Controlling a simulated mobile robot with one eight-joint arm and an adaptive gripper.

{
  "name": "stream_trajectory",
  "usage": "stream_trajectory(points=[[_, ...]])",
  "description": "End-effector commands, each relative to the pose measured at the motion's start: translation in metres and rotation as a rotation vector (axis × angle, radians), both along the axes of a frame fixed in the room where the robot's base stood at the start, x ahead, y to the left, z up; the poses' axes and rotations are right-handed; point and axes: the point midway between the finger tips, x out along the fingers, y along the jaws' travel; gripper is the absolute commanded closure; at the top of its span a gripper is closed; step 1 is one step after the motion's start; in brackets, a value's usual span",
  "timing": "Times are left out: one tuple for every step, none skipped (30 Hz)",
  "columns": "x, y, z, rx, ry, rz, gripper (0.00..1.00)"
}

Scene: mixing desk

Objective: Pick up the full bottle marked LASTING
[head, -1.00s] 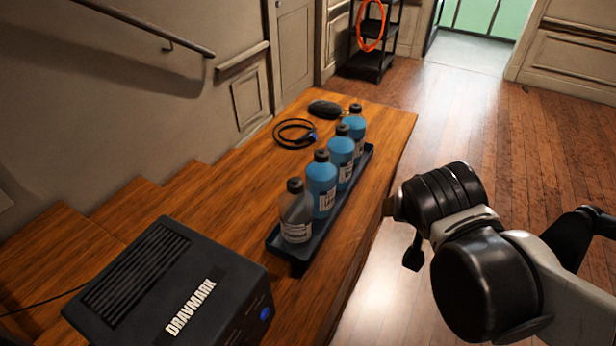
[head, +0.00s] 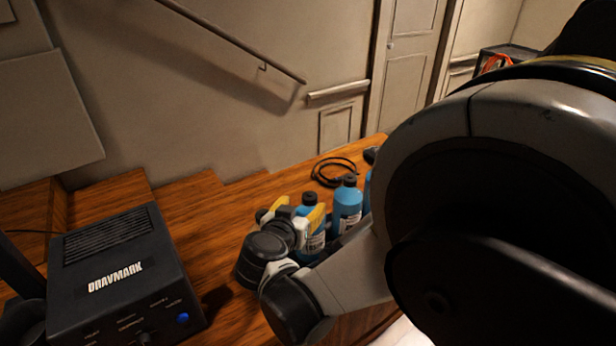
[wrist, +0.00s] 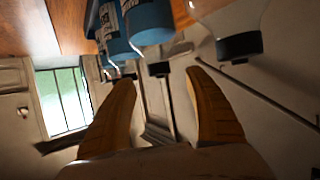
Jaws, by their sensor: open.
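Several bottles with black caps stand in a row; I cannot read LASTING on any label. In the head view, one blue bottle (head: 347,203) shows beside my gripper (head: 299,211), and another blue bottle (head: 308,204) is partly hidden behind it. My gripper is open, its yellow fingers pointing toward the bottles. In the wrist view the bottles appear upside down. A blue bottle (wrist: 150,20) has its cap in line with the gap between my fingers (wrist: 160,76), with nothing visibly gripped. A clear bottle (wrist: 212,10) is to its right, and more blue bottles (wrist: 117,42) are to its left.
The bottles' dark tray is mostly hidden by my arm in the head view. A black DRAVMARK box (head: 115,265) stands at the left of the wooden desk (head: 205,210). A coiled black cable (head: 333,171) lies behind the bottles. A wall with a handrail (head: 225,37) rises behind.

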Motion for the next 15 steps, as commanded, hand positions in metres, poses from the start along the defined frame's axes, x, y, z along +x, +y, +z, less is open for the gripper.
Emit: stream_trajectory(points=[[0.006, -0.002, -0.004, 0.0, 0.0, -0.002, 0.38], [0.009, -0.003, -0.005, 0.001, 0.0, -0.001, 0.38], [0.011, -0.004, -0.006, 0.001, 0.0, -0.001, 0.38], [0.013, -0.004, -0.006, 0.001, 0.0, -0.001, 0.38], [0.014, -0.005, -0.006, 0.001, 0.0, -0.001, 0.38], [0.016, -0.005, -0.007, 0.001, 0.001, -0.001, 0.38], [0.018, -0.006, -0.008, 0.001, 0.001, -0.001, 0.38], [0.02, -0.007, -0.009, 0.001, 0.001, -0.001, 0.38], [0.024, -0.008, -0.01, 0.001, 0.001, -0.001, 0.38], [0.028, -0.009, -0.012, 0.001, 0.001, -0.001, 0.38], [0.033, -0.011, -0.014, 0.0, 0.001, -0.002, 0.38], [0.039, -0.013, -0.016, 0.0, 0.002, -0.003, 0.38], [0.044, -0.014, -0.017, 0.001, 0.001, -0.003, 0.38], [0.048, -0.015, -0.019, 0.001, 0.001, -0.003, 0.38], [0.054, -0.017, -0.021, 0.0, 0.001, -0.003, 0.38]])
